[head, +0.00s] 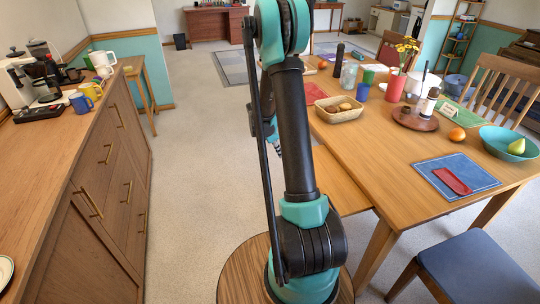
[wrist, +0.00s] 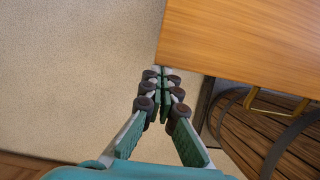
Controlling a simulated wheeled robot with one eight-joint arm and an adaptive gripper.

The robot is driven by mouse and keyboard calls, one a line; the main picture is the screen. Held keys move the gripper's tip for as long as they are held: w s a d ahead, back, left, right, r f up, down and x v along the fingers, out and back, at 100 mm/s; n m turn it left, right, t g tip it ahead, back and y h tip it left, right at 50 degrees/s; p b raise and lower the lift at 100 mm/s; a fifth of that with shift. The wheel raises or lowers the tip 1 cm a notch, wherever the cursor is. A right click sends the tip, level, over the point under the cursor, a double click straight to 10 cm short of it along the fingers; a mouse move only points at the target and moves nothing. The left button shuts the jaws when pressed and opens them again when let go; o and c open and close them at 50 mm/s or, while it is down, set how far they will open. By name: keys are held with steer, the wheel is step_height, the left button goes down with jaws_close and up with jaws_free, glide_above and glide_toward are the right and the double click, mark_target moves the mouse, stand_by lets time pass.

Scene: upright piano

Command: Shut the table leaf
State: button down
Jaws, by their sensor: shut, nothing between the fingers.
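The table (head: 390,150) is light wood and stands right of my arm in the head view. A lower wooden panel, which looks like the table leaf (head: 338,182), juts out from its left side, below the tabletop. In the wrist view a flat wooden panel, apparently the leaf (wrist: 250,35), fills the top right. My gripper (wrist: 163,80) is shut and empty, with its fingertips by the panel's near left corner. I cannot tell if they touch it. In the head view my arm hides most of the gripper and part of the leaf.
A wooden sideboard (head: 105,165) with mugs and coffee machines runs along the left. A dark-seated chair (head: 475,270) stands at the front right. A basket (head: 338,112), bowl (head: 508,145) and blue mat (head: 455,178) lie on the table. Carpeted floor (head: 190,160) is clear between sideboard and table.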

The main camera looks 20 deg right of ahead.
steer(key=d, duration=1.6)
steer(key=shift+d, duration=0.35)
